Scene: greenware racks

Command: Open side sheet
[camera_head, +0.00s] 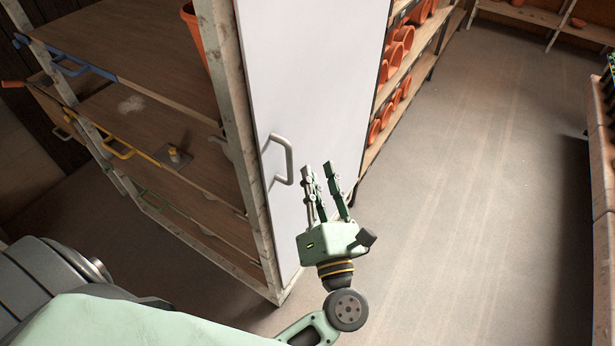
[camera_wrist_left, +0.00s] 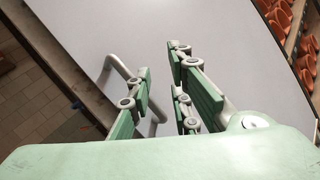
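The side sheet (camera_head: 315,70) is a tall, flat, pale panel on the side of the wooden rack, flush with the rack's post. Its grey bar handle (camera_head: 290,155) sits at its left edge. My left gripper (camera_head: 317,167) is just right of the handle in the head view, fingers apart with nothing between them. In the left wrist view, the sheet (camera_wrist_left: 210,25) fills the background, and the handle (camera_wrist_left: 121,68) shows left of the fingers (camera_wrist_left: 160,62), partly hidden behind the left one. The handle is outside the fingers. My right gripper is not in view.
The rack (camera_head: 228,80) has wooden shelves with blue, yellow and green handles. A small block with a knob (camera_head: 175,156) rests on one shelf. Shelves of terracotta pots (camera_head: 395,55) stand beyond the sheet. The floor (camera_head: 450,190) to the right is clear.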

